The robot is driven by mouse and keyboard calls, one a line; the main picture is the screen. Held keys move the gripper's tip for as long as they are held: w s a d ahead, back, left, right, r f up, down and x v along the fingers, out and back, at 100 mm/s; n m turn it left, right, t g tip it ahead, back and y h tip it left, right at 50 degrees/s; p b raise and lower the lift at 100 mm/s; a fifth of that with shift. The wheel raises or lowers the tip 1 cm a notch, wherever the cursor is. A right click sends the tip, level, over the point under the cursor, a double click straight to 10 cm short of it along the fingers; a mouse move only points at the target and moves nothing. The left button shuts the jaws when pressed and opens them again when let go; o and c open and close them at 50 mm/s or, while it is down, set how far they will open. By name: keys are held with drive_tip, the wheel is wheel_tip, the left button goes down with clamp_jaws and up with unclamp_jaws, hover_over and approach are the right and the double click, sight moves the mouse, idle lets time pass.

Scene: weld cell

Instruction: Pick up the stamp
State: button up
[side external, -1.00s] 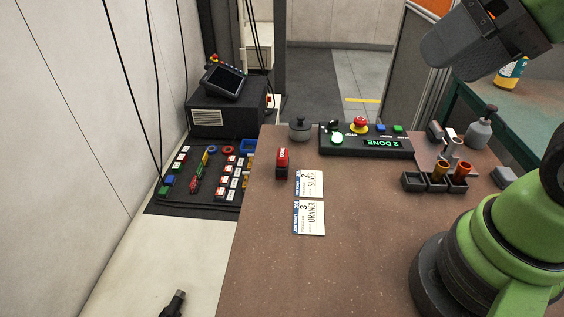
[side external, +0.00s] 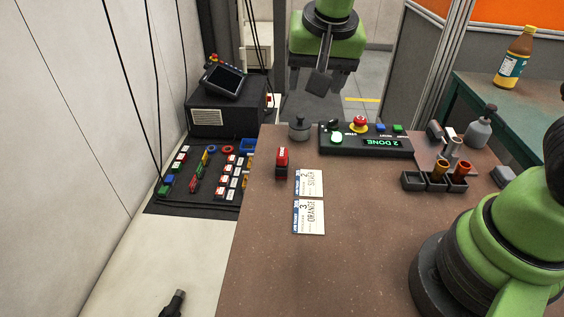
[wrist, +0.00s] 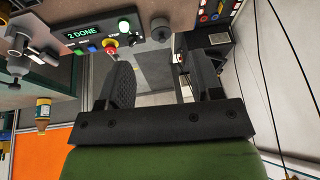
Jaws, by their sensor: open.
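The red stamp (side external: 282,163) with a white label stands upright on the brown table, left of the middle, in the side view. I cannot make it out in the wrist view. My gripper (side external: 319,82) hangs high beyond the table's far edge, apart from the stamp and above and behind it. In the wrist view my gripper (wrist: 160,64) is open, with nothing between its fingers.
Two cards (side external: 309,217) lie in front of the stamp. A grey knobbed object (side external: 299,128) and a control box (side external: 365,143) reading "2 DONE" stand behind. Small bins (side external: 412,183) with cups are at right. The table's front is clear.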

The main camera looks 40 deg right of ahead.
drive_tip(key=m+h, duration=0.1)
approach(282, 152)
drive_tip(key=w+f, duration=0.1)
drive_tip(key=f, duration=0.1)
drive_tip(key=shift+g, duration=0.3)
drive_tip(key=x, duration=0.4)
drive_tip(key=shift+d, duration=0.2)
drive_tip(key=x, duration=0.5)
drive_tip(key=shift+w+d+f, duration=0.15)
drive_tip(key=shift+d+f, duration=0.05)
drive_tip(key=shift+f, duration=0.15)
drive_tip(key=shift+c, duration=0.2)
drive_tip(key=c, duration=1)
